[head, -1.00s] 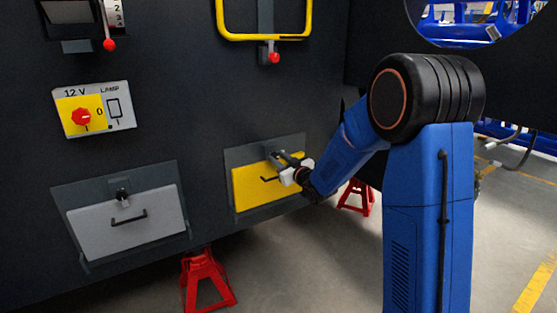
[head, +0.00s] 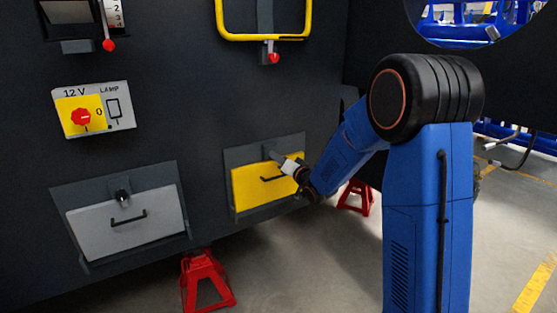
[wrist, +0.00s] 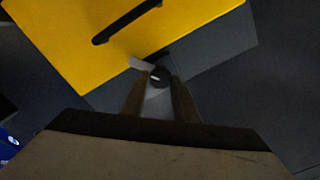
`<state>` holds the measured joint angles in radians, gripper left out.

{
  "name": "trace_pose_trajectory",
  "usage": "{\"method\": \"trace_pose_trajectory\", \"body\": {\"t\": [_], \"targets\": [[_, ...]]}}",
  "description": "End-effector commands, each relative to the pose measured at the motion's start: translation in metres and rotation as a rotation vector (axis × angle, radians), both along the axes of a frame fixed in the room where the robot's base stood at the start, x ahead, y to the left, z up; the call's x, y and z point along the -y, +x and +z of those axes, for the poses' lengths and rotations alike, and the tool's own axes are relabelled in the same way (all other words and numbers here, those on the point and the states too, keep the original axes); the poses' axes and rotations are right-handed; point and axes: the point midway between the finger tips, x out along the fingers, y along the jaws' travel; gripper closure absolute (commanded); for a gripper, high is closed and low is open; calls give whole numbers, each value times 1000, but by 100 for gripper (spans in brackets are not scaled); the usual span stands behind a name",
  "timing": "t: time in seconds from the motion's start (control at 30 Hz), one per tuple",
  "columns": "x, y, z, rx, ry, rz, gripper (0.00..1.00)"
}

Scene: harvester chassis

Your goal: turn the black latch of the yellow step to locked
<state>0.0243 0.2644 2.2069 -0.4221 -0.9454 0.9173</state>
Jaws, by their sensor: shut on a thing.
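The yellow step (head: 250,189) is a flat panel with a black bar handle (head: 273,178), set in a grey frame on the dark chassis wall. My gripper (head: 278,158) is at the step's upper edge. In the wrist view the yellow panel (wrist: 100,45) fills the upper left, with its black handle (wrist: 125,22). There my gripper (wrist: 160,92) is shut on the black latch (wrist: 159,76), whose dark round end shows between the fingertips. The fingers hide much of the latch, and I cannot tell its exact turn.
A grey step (head: 125,222) with its own black latch (head: 122,196) is to the left. Red stands (head: 206,280) are under the chassis. Above are a lamp switch panel (head: 93,110) and a yellow rail (head: 263,38). Open floor lies in front.

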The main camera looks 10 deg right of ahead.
Motion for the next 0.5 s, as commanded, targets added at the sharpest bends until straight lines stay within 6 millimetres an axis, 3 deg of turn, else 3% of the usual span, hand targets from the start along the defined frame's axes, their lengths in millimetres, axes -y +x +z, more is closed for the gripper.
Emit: {"method": "trace_pose_trajectory", "body": {"t": [0.5], "targets": [[1, 0, -2, -142, 430, -1, 95]]}}
